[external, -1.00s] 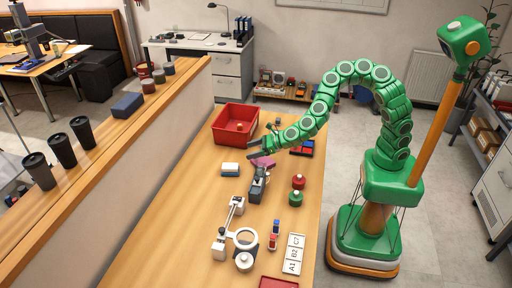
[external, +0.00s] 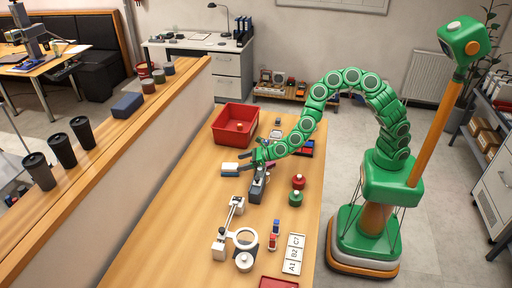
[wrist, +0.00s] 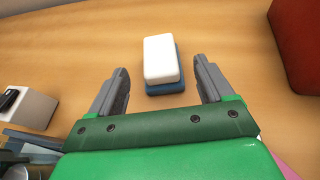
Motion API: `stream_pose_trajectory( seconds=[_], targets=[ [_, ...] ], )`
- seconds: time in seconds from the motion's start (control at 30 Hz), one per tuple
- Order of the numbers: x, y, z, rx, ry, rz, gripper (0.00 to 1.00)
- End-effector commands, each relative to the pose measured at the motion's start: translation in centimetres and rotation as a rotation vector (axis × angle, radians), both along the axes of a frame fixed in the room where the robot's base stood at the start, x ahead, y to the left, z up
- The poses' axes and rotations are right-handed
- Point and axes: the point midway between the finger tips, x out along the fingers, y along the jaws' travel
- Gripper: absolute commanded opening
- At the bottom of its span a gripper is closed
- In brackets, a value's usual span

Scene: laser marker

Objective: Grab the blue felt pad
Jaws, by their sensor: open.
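A small block with a white top (wrist: 161,58) and a blue layer underneath (wrist: 165,88) lies flat on the wooden table; the blue layer looks like the felt pad. In the external view the block (external: 229,169) sits left of my gripper (external: 244,164). In the wrist view my gripper (wrist: 162,80) is open and empty. Its two grey fingers point toward the block, one on each side, with the near end of the block roughly level with the fingertips. The height of the fingers above the table is hard to tell.
A red bin (external: 236,126) stands behind the block and shows at right in the wrist view (wrist: 300,40). A dark grey device (external: 257,188) stands just in front of my gripper. A blue block (external: 127,105) lies on the ledge at left. The table left of the white block is clear.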

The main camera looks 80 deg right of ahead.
Motion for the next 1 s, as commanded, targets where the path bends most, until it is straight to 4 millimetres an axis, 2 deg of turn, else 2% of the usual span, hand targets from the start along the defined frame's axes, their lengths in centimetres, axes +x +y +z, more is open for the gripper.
stream_pose_trajectory(
  seconds=[0.43,0.8,1.0],
  targets=[
    [2.2,0.4,-0.9,-0.002,-0.003,-0.001,0.81],
    [5.3,1.2,-2.4,-0.003,0.000,0.000,0.81],
    [6.2,1.5,-2.6,-0.001,-0.001,0.000,0.81]
  ],
)
